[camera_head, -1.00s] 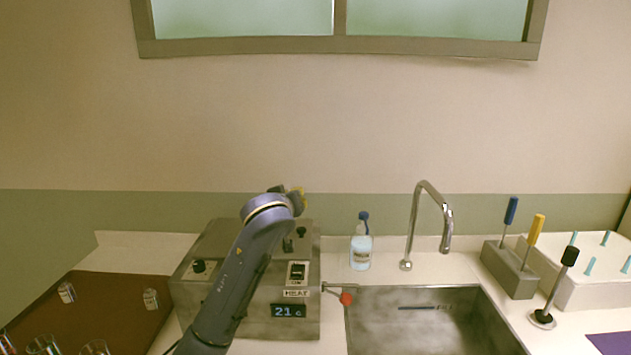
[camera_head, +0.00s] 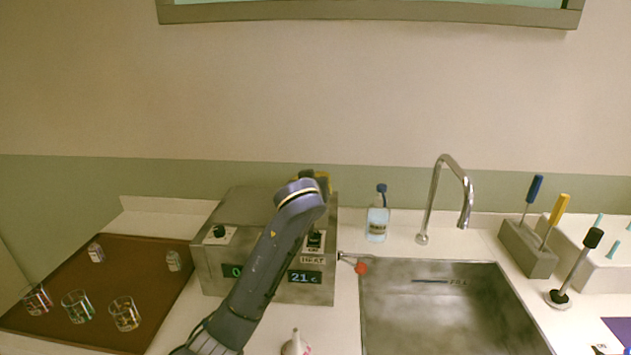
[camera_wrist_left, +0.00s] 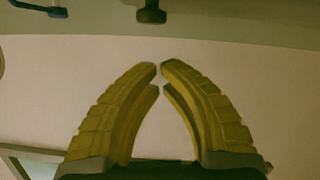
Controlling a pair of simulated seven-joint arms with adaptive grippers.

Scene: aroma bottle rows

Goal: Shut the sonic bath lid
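The sonic bath (camera_head: 210,270) is a grey steel box left of the sink, with dark knobs and lit displays on its sloping front. Its top (camera_head: 245,205) looks flat and grey; my arm hides part of it, and I cannot tell how the lid sits. My left gripper (camera_head: 318,180) is over the bath's back right part, mostly behind my own wrist. In the left wrist view its yellow fingers (camera_wrist_left: 159,64) bend inward until the tips nearly meet, with nothing between them. My right gripper is not in view.
A wash bottle (camera_head: 377,222) with a blue cap stands right of the bath, then the faucet (camera_head: 434,200) and sink (camera_head: 450,310). A brown tray (camera_head: 130,265) with glasses and small bottles lies left. A white funnel-like item (camera_head: 296,344) is in front.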

